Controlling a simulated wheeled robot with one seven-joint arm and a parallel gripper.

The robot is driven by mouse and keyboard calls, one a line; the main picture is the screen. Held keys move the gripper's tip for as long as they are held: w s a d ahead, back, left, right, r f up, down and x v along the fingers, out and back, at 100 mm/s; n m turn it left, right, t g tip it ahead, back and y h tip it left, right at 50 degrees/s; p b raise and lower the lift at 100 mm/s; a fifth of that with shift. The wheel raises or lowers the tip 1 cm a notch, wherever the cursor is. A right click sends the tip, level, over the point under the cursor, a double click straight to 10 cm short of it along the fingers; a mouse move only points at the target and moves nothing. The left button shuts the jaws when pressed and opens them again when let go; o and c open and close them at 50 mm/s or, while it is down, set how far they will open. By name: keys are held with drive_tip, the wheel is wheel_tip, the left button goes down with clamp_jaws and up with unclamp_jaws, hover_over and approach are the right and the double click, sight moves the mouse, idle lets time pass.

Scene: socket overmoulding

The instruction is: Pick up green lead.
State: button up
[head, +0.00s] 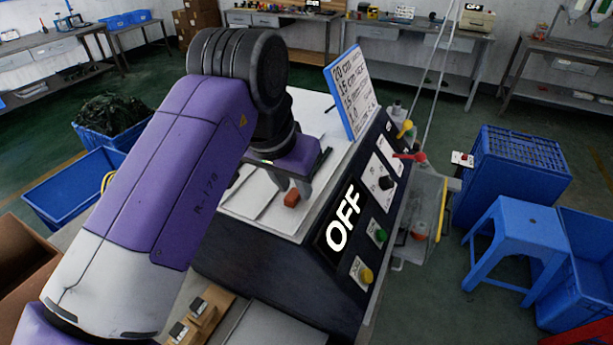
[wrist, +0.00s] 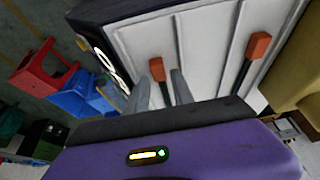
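No green lead can be made out in either view. Two leads with orange-red ends and dark stems lie on the white machine top (wrist: 205,35). The nearer lead (wrist: 155,67) has its stem between my fingers in the wrist view, and its orange end also shows below my gripper in the head view (head: 291,198). The other lead (wrist: 259,44) lies to the right, clear of the fingers. My gripper (wrist: 163,76) is open over the machine top, its two grey fingers apart on either side of the nearer stem. I cannot tell whether they touch it.
The machine's dark front panel (head: 352,228) reads OFF and carries a green button (head: 377,233) and a yellow one (head: 363,273). A blue-edged sign (head: 352,92) stands upright on the machine top. A blue stool (head: 518,230) and blue crates (head: 515,165) stand to the right.

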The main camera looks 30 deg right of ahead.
drive_tip(key=shift+w+d+f, duration=0.1)
drive_tip(key=shift+f, duration=0.2)
clamp_jaws()
drive_tip(key=shift+r, duration=0.1)
